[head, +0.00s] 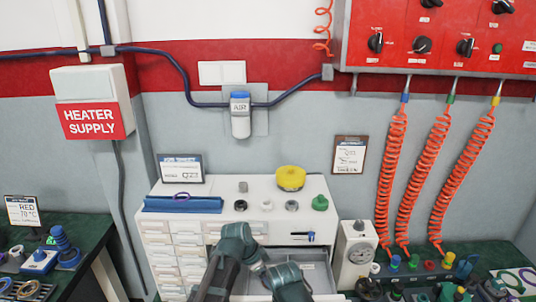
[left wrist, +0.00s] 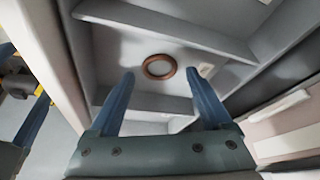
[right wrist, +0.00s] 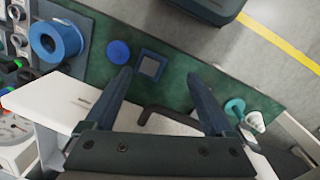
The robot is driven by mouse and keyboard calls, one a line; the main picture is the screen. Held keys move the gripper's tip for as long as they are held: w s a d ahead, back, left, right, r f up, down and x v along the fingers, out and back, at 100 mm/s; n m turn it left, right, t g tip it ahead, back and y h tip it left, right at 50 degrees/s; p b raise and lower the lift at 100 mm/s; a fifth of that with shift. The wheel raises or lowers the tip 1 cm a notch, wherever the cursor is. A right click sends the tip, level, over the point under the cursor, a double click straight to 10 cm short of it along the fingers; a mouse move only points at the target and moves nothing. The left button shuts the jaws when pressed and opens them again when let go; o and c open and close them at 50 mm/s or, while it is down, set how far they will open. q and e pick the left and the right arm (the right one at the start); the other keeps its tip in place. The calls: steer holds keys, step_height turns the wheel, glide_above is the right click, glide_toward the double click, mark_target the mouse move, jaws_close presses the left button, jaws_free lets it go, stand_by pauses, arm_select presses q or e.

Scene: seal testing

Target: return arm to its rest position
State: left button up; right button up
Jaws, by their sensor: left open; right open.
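In the left wrist view a brown ring (left wrist: 159,67) lies flat in a compartment of a grey drawer (left wrist: 112,50). My left gripper (left wrist: 160,73) is open and empty, its fingertips either side of the ring in the picture; the height gap is unclear. In the right wrist view my right gripper (right wrist: 158,75) is open and empty. A dark bar handle (right wrist: 165,113) on a white panel (right wrist: 75,98) shows between its fingers; I cannot tell whether they touch it. In the head view the open drawer (head: 313,274) sits low in the white cabinet (head: 215,188), and my arm links partly cover it.
A green surface (right wrist: 110,80) with a blue spool (right wrist: 57,41), a blue disc (right wrist: 118,51) and a square blue piece (right wrist: 151,65) lies beyond the right gripper. In the head view a gauge box (head: 355,250) and coiled red hoses (head: 392,165) stand right of the cabinet.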

step_height(320, 180, up, 11)
steer(key=p, duration=1.1)
steer(key=shift+f, duration=0.2)
